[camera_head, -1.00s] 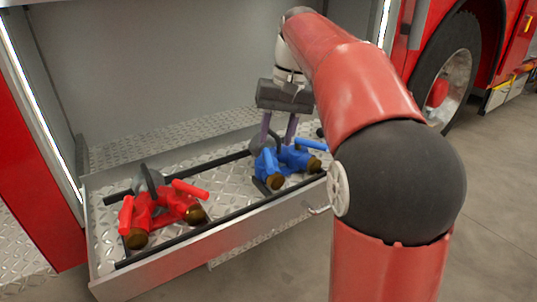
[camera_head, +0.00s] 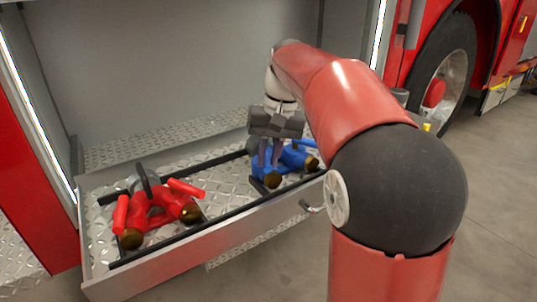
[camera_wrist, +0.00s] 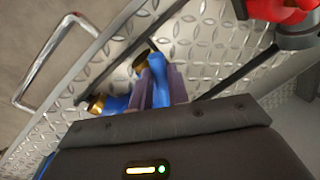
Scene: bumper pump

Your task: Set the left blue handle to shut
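The blue valve fitting (camera_head: 291,156) lies at the right end of the open drawer, with two brown-gold outlets. Its left blue handle (camera_wrist: 157,72) shows between the two purple-grey fingers in the wrist view, and the fingers appear to touch its sides. My gripper (camera_head: 269,158) points down over the left side of the fitting, its fingers close together on that handle. It also shows in the wrist view (camera_wrist: 160,90). The right blue handle (camera_head: 306,144) points right, clear of the fingers. My gripper partly hides the left handle in the head view.
A red valve fitting (camera_head: 154,216) with two red handles lies at the drawer's left. The drawer (camera_head: 180,256) has a raised metal front with a pull handle (camera_head: 312,208). Black rails cross its tread-plate floor. The cabinet wall (camera_head: 170,70) stands behind.

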